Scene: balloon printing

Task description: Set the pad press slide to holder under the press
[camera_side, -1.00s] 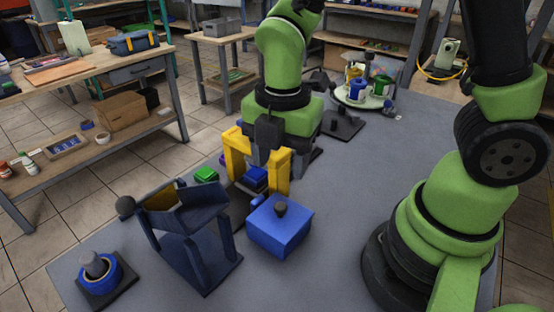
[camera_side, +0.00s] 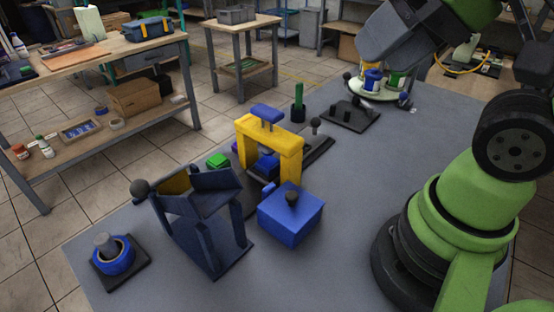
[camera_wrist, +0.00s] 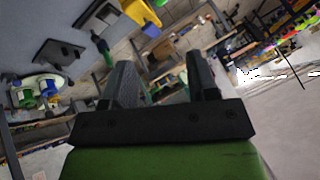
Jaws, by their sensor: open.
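The yellow pad press frame (camera_side: 289,165) stands mid-table in the side view, with a blue bar (camera_side: 268,112) on top. A dark slide track (camera_side: 318,146) runs through its arch, with a grey round-topped knob (camera_side: 315,124) at the far end. A blue block (camera_side: 266,165) shows within the arch, partly hidden by the front leg; I cannot tell exactly how it sits. My gripper (camera_wrist: 158,62) is open and empty in the wrist view, well away from the press. Its fingers are not clear in the side view. The wrist view shows a yellow part (camera_wrist: 141,12) at its top edge.
A blue box with a dark knob (camera_side: 290,222) stands close in front of the press. A dark blue tilted stand (camera_side: 205,230) is left of it. A round tray with coloured pots (camera_side: 378,90) is at the back. Right-hand table is clear.

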